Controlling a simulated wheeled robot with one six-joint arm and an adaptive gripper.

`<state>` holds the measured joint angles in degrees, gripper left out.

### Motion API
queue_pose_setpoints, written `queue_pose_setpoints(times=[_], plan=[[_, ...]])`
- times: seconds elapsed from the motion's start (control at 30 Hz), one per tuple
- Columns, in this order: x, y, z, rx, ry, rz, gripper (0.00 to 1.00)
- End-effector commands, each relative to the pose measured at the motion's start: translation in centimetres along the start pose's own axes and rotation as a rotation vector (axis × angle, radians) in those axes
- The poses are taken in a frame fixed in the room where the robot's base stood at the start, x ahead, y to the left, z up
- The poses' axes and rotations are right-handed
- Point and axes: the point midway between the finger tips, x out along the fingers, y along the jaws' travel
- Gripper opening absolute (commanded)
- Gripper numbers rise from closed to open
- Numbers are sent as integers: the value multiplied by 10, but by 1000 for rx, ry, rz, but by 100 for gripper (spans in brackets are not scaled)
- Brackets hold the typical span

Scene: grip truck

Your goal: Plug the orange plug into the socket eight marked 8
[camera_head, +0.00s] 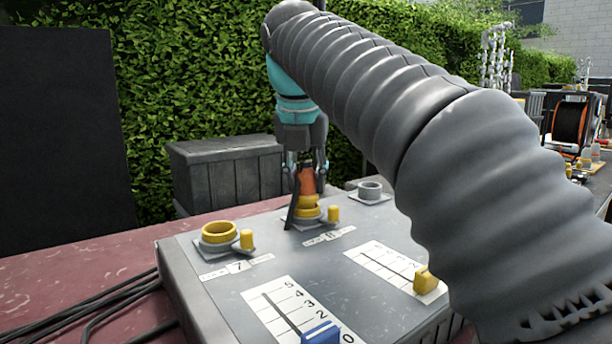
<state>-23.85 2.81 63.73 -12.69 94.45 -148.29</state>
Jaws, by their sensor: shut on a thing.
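My gripper (307,163) points down over the grey panel box (222,290) and is shut on the orange plug (307,182). The plug is upright, with a yellow lower part, at the yellow ring of socket eight (308,212). The label marked 8 (330,236) lies just in front of that socket. The plug's lower end meets or overlaps the ring in this view; I cannot tell how deep it sits. A dark finger or strip partly covers the socket's left side.
Socket seven (219,232) with a yellow ring is at the left, and a grey socket (370,189) is behind right. A blue slider (320,333) and a yellow slider (427,280) stick up in front. Black cables (95,312) lie on the red table at left.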

Motion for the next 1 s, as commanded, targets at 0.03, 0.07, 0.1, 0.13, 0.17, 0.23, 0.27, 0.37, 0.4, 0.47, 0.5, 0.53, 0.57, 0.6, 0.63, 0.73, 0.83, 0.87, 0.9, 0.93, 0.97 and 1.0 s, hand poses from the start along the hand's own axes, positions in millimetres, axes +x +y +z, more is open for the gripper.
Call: queue_pose_setpoints(times=[0.03, 0.07, 0.1, 0.13, 0.17, 0.23, 0.27, 0.37, 0.4, 0.47, 0.5, 0.53, 0.57, 0.6, 0.63, 0.73, 0.83, 0.87, 0.9, 0.93, 0.97, 1.0], plan=[[1, 0, 0, 0, 0, 0, 0], [1, 0, -1, 0, 0, 0, 0], [2, 0, -1, 0, 0, 0, 0], [2, 0, -1, 0, 0, 0, 0], [3, 0, -1, 0, 0, 0, 0], [4, 0, -2, 0, 0, 0, 0], [4, 0, -2, 0, 0, 0, 0], [6, 0, -2, 0, -1, 0, 0], [6, 0, -3, 0, -1, 0, 0], [7, 0, -3, 0, -1, 1, 0], [7, 0, -3, 0, -1, 1, 38], [6, 0, -3, 0, -1, 1, 46], [6, 0, -3, 0, -1, 1, 53], [7, 0, -3, 0, -1, 1, 63], [7, 0, -3, 0, -1, 1, 63], [7, 0, -3, 0, -1, 0, 63], [7, 0, -3, 0, -1, 0, 63], [7, 0, -3, 0, 0, 0, 70], [7, 0, -3, 0, 0, 0, 79], [7, 0, -3, 0, 0, 0, 79], [7, 0, -3, 0, 0, 0, 79], [7, 0, -3, 0, 0, 0, 79]])
